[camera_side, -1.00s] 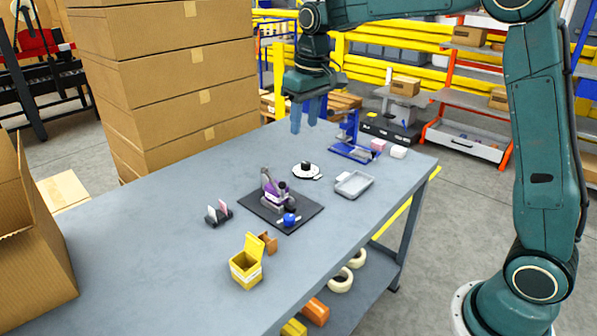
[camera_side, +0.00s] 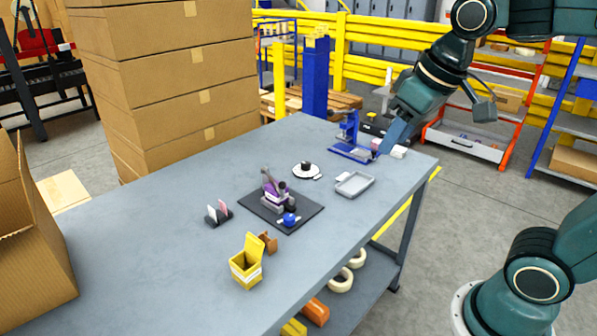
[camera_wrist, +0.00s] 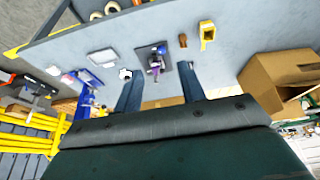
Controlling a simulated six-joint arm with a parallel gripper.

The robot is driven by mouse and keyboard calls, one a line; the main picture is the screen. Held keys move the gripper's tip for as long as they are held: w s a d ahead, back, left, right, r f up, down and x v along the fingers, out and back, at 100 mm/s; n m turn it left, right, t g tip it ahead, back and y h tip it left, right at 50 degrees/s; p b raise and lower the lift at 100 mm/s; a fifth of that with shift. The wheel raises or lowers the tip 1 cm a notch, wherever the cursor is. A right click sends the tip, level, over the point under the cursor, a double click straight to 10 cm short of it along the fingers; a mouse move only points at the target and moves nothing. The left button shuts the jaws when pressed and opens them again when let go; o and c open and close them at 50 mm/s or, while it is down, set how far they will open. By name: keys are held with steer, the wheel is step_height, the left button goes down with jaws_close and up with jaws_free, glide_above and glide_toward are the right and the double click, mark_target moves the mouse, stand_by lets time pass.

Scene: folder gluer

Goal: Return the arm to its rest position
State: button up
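My gripper (camera_side: 396,138) is raised in the side view, its blue fingers pointing down and left, overlapping the far right end of the grey workbench (camera_side: 150,230). In the wrist view the two fingers of my gripper (camera_wrist: 160,85) stand wide apart with nothing between them. Through the gap I see the bench and a dark mat (camera_wrist: 170,83) bearing a purple and grey device (camera_wrist: 154,62). From the side, how high the fingertips are above the bench is hard to tell.
On the bench are a blue stand (camera_side: 348,132), a grey tray (camera_side: 354,184), a white disc with a black knob (camera_side: 306,169), a small card holder (camera_side: 218,213) and a yellow box (camera_side: 246,268). Stacked cartons (camera_side: 170,80) rise behind; yellow rails (camera_side: 400,55) and shelves stand beyond.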

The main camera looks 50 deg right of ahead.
steer(key=s+f+t, duration=0.1)
steer(key=s+f, duration=0.2)
steer(key=s, duration=0.4)
steer(key=shift+s+a+f, duration=0.2)
steer(key=shift+s+f, duration=0.15)
